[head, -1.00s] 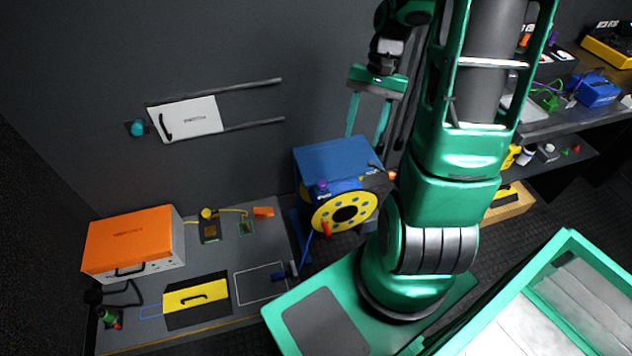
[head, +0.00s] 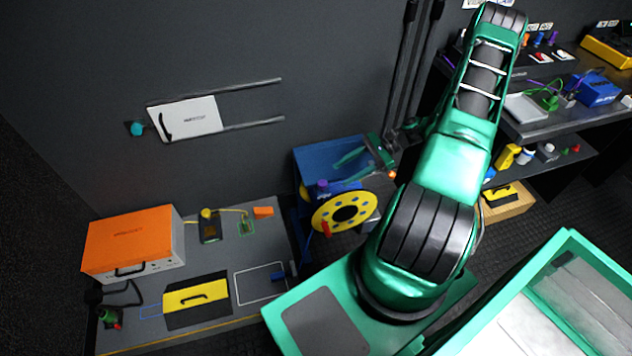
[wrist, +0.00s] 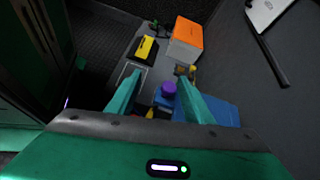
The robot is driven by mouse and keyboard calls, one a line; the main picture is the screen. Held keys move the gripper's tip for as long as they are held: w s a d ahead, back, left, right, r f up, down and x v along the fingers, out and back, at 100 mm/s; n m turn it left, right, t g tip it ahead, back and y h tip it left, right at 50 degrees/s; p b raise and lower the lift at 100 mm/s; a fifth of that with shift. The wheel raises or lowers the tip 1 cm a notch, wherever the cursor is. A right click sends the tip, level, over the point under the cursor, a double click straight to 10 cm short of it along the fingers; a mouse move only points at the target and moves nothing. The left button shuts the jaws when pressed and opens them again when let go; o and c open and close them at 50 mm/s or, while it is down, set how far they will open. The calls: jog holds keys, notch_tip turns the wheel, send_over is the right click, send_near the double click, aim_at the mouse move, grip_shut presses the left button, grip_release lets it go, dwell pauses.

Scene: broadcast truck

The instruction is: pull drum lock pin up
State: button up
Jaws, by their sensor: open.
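The cable drum (head: 343,212) has a yellow face with blue dots and sits below a blue housing (head: 318,160). A purple knob (head: 322,186), which looks like the lock pin, stands upright on the front left of the drum unit. My gripper (head: 338,172) is open and reaches left over the housing, its fingertips to the right of the knob and close to it. In the wrist view the purple knob (wrist: 169,89) shows between my two green fingers (wrist: 158,82), with space around it. Neither finger is seen touching it.
A grey bench (head: 215,265) with an orange case (head: 128,243) and a yellow panel (head: 196,294) stands to the left. A dark wall is behind, with a white panel (head: 187,118) on rails. Shelves (head: 550,120) stand to the right.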

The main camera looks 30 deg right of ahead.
aim_at(323, 185)
notch_tip(323, 185, down, 8)
jog(key=m+t+y, duration=0.2)
jog(key=m+t, duration=0.5)
jog(key=t, duration=0.1)
jog(key=x, duration=1.1)
jog(key=shift+w, duration=0.3)
jog(key=shift+a+f, duration=0.1)
jog(key=shift+a, duration=0.05)
